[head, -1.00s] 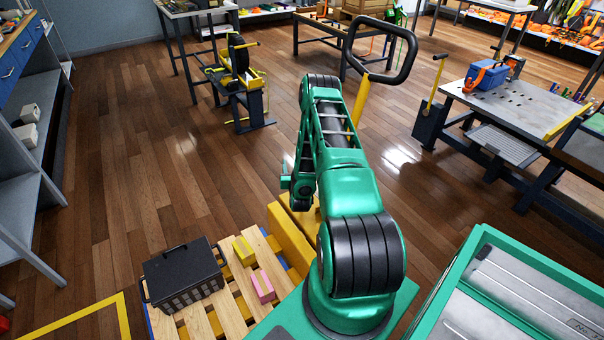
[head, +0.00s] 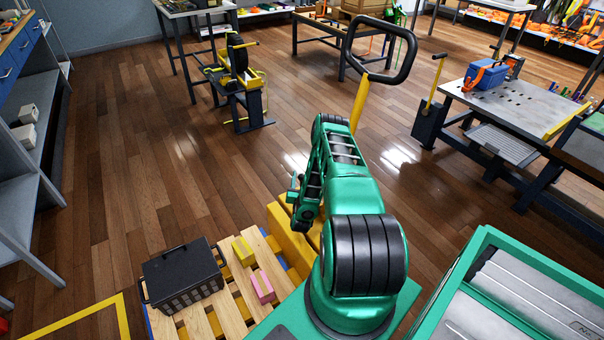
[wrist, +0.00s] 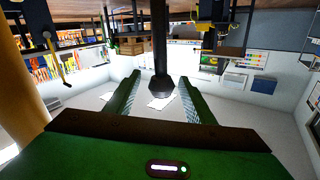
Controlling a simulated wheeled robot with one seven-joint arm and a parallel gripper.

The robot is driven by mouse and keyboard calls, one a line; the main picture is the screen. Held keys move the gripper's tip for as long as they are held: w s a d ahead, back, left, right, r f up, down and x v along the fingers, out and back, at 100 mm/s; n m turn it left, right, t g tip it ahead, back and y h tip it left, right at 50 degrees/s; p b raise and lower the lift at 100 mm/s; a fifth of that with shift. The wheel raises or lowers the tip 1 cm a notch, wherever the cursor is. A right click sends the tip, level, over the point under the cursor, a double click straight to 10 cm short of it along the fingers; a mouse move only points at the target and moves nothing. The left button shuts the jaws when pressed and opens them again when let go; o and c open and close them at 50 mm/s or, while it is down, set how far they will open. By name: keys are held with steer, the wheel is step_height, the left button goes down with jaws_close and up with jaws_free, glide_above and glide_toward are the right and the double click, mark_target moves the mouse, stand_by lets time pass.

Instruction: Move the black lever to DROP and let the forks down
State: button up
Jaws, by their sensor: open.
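The pallet jack's black loop handle (head: 381,50) stands on a yellow tiller (head: 359,105) beyond my arm; its yellow body (head: 290,240) is beside the pallet. In the wrist view, a black lever (wrist: 161,60) with a thicker end runs down from the top edge, and that end appears between my open fingers. My gripper (wrist: 157,92) is empty; I cannot tell whether it touches the lever. A thick yellow post (wrist: 18,85) shows at left there. In the head view my arm hides the lever.
The pallet carries a black crate (head: 183,277), a yellow block (head: 243,251) and a pink block (head: 262,287). A grey shelf (head: 30,180) stands at left and a workbench (head: 530,105) at right.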

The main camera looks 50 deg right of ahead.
steer(key=shift+x, duration=2.2)
